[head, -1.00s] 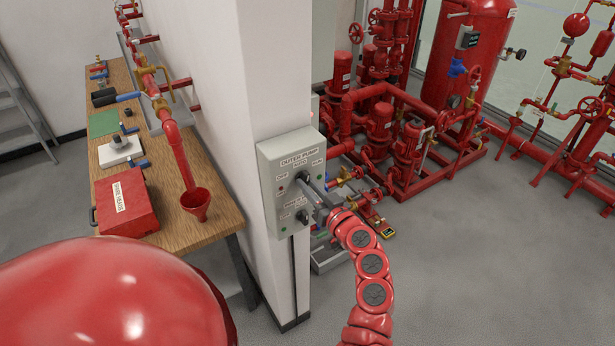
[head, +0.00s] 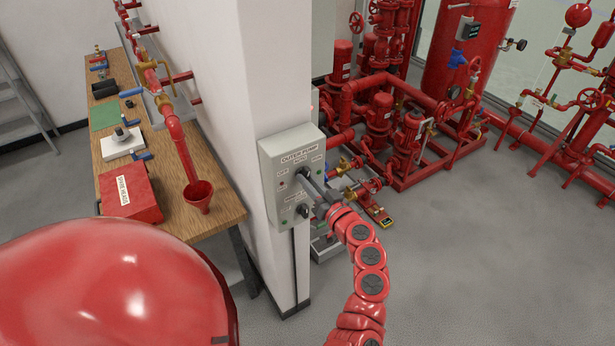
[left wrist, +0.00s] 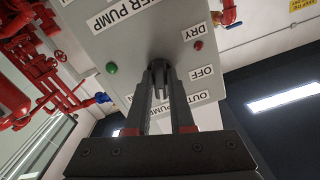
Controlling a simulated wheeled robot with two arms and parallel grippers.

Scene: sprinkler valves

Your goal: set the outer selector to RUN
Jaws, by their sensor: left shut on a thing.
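The grey OUTER PUMP control box (head: 270,165) is mounted on the white pillar, its labels facing me. My left gripper (head: 307,180) reaches its upper selector and is shut on it. In the left wrist view my left gripper (left wrist: 158,72) has its two dark fingers closed around the dark outer selector (left wrist: 158,64). The fingers hide most of the knob, so I cannot tell which position it points to. An OFF label (left wrist: 202,72), a red lamp (left wrist: 197,45) and a green lamp (left wrist: 112,68) show around it. My right gripper is not in view.
A second dark knob (head: 303,210) sits lower on the same box, close under my left gripper. A wooden bench (head: 226,212) with a red box (head: 128,193) stands left of the pillar. Red pumps and pipes (head: 380,125) stand behind.

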